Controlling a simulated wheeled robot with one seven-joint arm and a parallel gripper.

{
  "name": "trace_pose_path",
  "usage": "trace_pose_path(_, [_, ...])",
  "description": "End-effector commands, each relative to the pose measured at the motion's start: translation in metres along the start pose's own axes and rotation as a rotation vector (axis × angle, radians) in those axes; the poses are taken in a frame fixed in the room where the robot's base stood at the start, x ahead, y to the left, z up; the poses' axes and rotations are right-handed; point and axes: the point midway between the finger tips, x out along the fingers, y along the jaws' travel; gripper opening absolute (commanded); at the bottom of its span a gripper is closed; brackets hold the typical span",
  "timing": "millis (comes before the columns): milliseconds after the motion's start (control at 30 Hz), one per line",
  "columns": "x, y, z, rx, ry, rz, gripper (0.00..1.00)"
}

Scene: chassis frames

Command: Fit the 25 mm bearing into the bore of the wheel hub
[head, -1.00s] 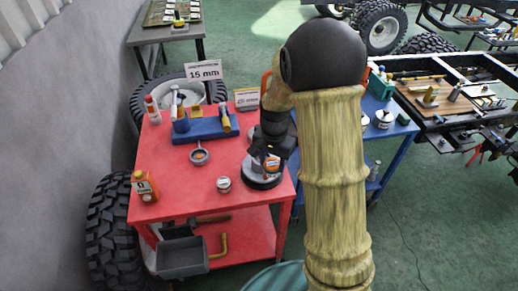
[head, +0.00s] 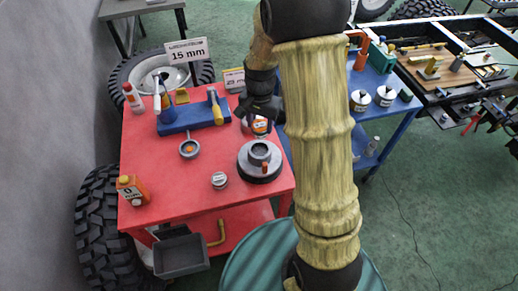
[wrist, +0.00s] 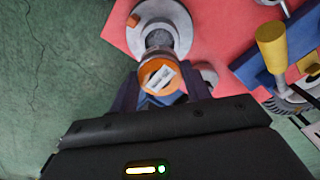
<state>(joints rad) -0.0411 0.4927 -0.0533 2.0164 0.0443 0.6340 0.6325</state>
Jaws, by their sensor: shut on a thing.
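The wheel hub (head: 262,176) is a grey raised collar on a dark round base, standing at the right of the red table. It also shows at the top of the wrist view (wrist: 178,18). My gripper (head: 262,110) is behind the hub in the head view, above the table. The label is not readable.
A blue block (head: 188,125) with upright tools is behind. An orange bottle (head: 133,192) stands at the table's left. Signs stand along the back edge.

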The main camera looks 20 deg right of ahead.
Motion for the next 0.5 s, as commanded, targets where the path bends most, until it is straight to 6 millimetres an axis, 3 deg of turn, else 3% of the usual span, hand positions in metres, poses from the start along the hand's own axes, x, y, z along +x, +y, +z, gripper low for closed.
trace_pose_path(233, [0.008, 0.0, 0.0, 0.0, -0.002, 0.001, 0.06])
trace_pose_path(500, [0.051, 0.0, 0.0, 0.0, -0.003, 0.001, 0.06])
